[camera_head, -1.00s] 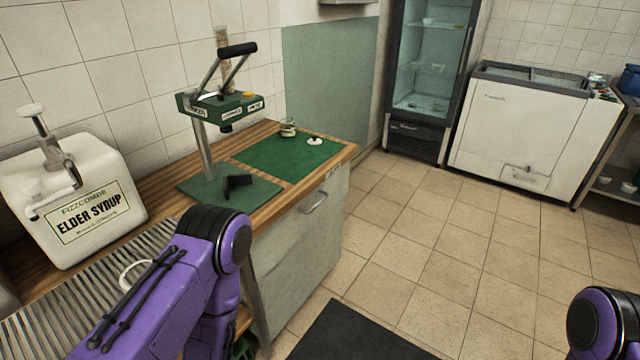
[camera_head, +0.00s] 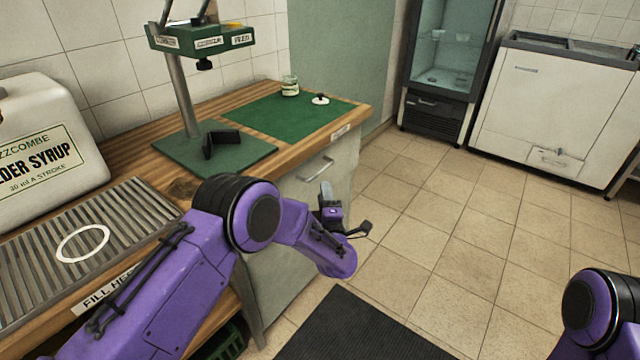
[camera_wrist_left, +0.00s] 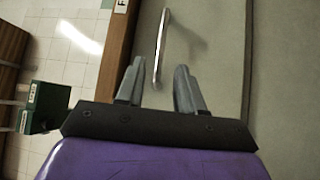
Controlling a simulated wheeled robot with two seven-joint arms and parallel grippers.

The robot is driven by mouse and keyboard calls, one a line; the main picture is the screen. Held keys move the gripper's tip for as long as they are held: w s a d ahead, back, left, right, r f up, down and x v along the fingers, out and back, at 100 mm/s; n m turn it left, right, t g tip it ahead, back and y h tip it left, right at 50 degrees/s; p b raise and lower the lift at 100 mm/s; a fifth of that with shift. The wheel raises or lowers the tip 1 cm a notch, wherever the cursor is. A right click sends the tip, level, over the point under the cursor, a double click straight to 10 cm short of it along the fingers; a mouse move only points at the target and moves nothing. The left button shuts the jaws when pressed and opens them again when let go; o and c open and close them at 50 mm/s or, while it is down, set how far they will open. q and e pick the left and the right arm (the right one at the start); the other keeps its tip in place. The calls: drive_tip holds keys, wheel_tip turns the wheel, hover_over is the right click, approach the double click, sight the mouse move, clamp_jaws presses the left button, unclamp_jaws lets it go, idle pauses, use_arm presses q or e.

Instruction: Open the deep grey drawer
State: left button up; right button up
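The deep grey drawer (camera_head: 300,205) is the grey-green front under the right end of the wooden counter, and it looks shut. Its metal bar handle (camera_head: 316,170) is near the top; the handle also shows in the left wrist view (camera_wrist_left: 161,45). My left gripper (camera_head: 327,188) is in front of the drawer, near the handle. In the left wrist view the two fingers of my left gripper (camera_wrist_left: 157,82) are apart, with nothing held. The handle's near end appears between them; whether it is within their reach is unclear. My right gripper is out of view.
On the counter (camera_head: 235,100) are a green mat (camera_head: 285,115), a jar (camera_head: 290,86), a white lid (camera_head: 320,99) and a green press (camera_head: 200,38). A syrup container (camera_head: 45,150) stands left. A dark mat (camera_head: 360,330) lies on open tiled floor.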

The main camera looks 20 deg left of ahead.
sight(320, 170)
use_arm(q)
drive_tip(key=b+x, duration=0.1)
drive_tip(key=x, duration=0.8)
drive_tip(key=shift+w+a, duration=0.2)
drive_tip(key=shift+w, duration=0.1)
clamp_jaws()
